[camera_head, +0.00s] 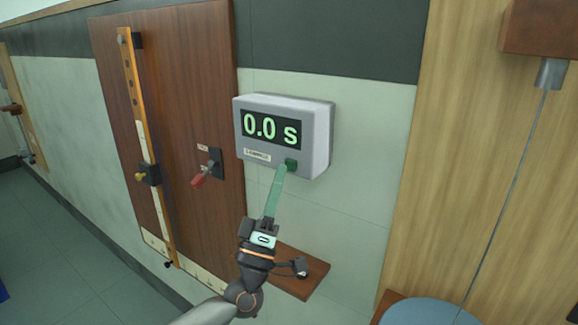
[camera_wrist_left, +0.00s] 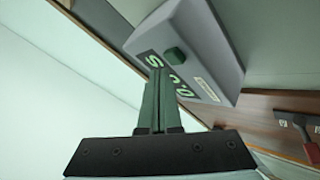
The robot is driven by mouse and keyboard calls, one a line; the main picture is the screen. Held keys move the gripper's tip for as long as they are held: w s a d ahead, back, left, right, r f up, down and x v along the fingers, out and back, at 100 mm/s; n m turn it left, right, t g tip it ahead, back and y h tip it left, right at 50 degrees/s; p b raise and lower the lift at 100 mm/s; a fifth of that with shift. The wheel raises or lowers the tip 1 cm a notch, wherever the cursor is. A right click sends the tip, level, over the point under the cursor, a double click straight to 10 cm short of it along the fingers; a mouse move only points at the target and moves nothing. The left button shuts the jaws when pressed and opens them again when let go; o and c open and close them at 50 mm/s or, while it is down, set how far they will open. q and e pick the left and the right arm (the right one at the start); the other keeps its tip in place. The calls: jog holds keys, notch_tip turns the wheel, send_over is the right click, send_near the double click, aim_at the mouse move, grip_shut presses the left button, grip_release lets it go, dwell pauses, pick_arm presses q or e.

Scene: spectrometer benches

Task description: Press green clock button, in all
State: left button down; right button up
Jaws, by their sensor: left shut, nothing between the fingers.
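The clock (camera_head: 325,140) is a grey box on the wall, and its display (camera_head: 271,129) reads 0.0 s in green digits. Its green button (camera_head: 291,165) sits at the lower right of the front face. My left gripper (camera_head: 282,170) is shut and empty, with its long green fingers pointing up and its tips at or very near the button. In the left wrist view, the fingers (camera_wrist_left: 157,75) point toward the clock (camera_wrist_left: 205,40), and the green button (camera_wrist_left: 175,55) shows just beyond the tips. I cannot tell whether they touch. My right gripper is not in view.
A brown wooden panel (camera_head: 190,60) left of the clock carries a vertical scale (camera_head: 150,190) and a red-handled lever (camera_head: 200,180). A small wooden shelf (camera_head: 305,285) is below the clock. A wire hangs on the right above a blue round surface (camera_head: 425,312).

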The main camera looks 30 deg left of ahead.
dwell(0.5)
pick_arm(q)
jog(key=shift+w, duration=0.45)
jog(key=shift+w, duration=0.45)
dwell(0.6)
jog(key=shift+s, duration=0.15)
jog(key=shift+s+p, duration=0.4)
jog(key=shift+s, duration=0.35)
jog(key=shift+s, duration=0.1)
jog(key=s, duration=0.2)
jog(key=s+p, duration=0.1)
jog(key=s, duration=0.1)
jog(key=shift+s+a+p, duration=0.2)
jog(key=shift+s+p, duration=0.1)
jog(key=shift+s, duration=0.1)
